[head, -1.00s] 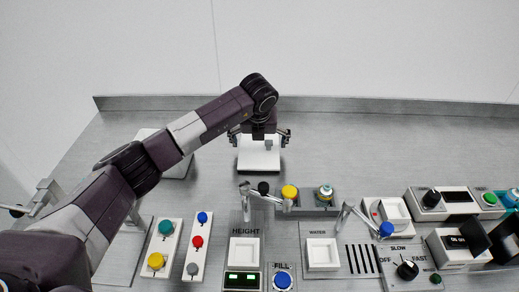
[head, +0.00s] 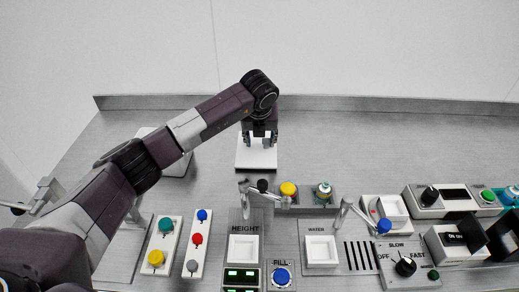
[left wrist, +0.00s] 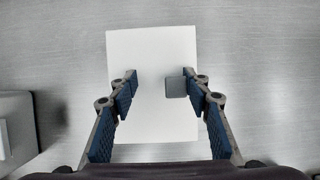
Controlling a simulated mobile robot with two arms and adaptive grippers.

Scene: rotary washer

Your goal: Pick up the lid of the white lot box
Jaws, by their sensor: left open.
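The white lot box (head: 257,155) stands on the grey worktop behind the control panels, partly hidden by my left gripper. In the left wrist view its flat white lid (left wrist: 150,120) lies below my fingers, with a small grey square knob (left wrist: 175,87) right of the middle. My left gripper (head: 260,139) points down over the box. It is open and empty; in the wrist view its fingers (left wrist: 160,82) stand either side of the knob, the right finger close beside it. I cannot tell whether they touch. My right gripper is not in view.
Another white box (head: 178,168) is partly hidden behind my left arm. A raised back edge (head: 400,103) runs along the wall. The worktop right of the box is clear.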

